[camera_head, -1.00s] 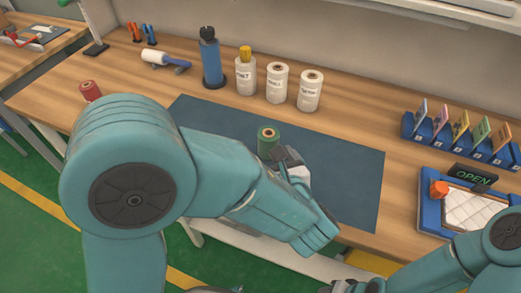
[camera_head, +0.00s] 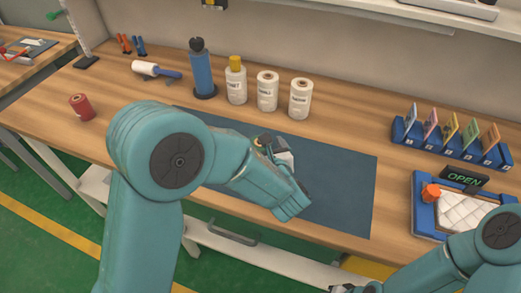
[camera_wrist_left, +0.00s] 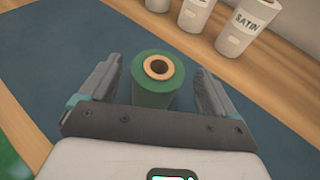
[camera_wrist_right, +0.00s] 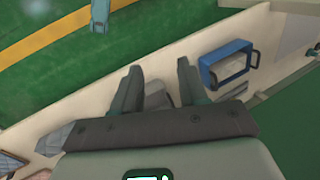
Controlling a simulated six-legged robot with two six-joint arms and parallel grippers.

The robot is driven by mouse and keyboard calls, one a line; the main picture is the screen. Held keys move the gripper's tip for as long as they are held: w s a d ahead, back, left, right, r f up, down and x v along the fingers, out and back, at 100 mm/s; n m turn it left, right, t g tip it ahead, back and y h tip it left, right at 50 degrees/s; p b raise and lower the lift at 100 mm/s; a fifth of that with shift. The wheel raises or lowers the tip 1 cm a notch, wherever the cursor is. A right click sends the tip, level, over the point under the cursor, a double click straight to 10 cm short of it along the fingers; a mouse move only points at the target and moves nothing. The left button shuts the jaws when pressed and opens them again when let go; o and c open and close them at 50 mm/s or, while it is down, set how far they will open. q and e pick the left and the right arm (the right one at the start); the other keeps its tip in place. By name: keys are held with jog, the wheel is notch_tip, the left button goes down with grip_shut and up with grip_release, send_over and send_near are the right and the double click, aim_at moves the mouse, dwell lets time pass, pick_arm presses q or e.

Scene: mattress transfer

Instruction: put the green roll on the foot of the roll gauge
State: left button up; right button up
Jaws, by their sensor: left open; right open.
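The green roll (camera_wrist_left: 153,96) stands upright on the dark blue mat (camera_wrist_left: 50,60), its tan core facing up. In the left wrist view it lies between the fingers of my open left gripper (camera_wrist_left: 158,78), with gaps on both sides. In the head view my left gripper (camera_head: 272,147) mostly hides the roll. A white upright post on a dark foot (camera_head: 86,62), apparently the roll gauge, stands at the far left of the bench; its foot looks bare. My open right gripper (camera_wrist_right: 160,75) is empty, away from the roll.
A red roll (camera_head: 81,107) stands near the left front edge. A card rack (camera_head: 450,143) and a blue tray (camera_head: 424,212) are at the right.

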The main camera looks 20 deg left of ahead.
pick_arm(q)
jog(key=x, duration=0.4)
jog(key=shift+s+a, duration=0.1)
jog(key=shift+s, duration=0.05)
jog(key=shift+r, duration=0.1)
jog(key=c, duration=1.4)
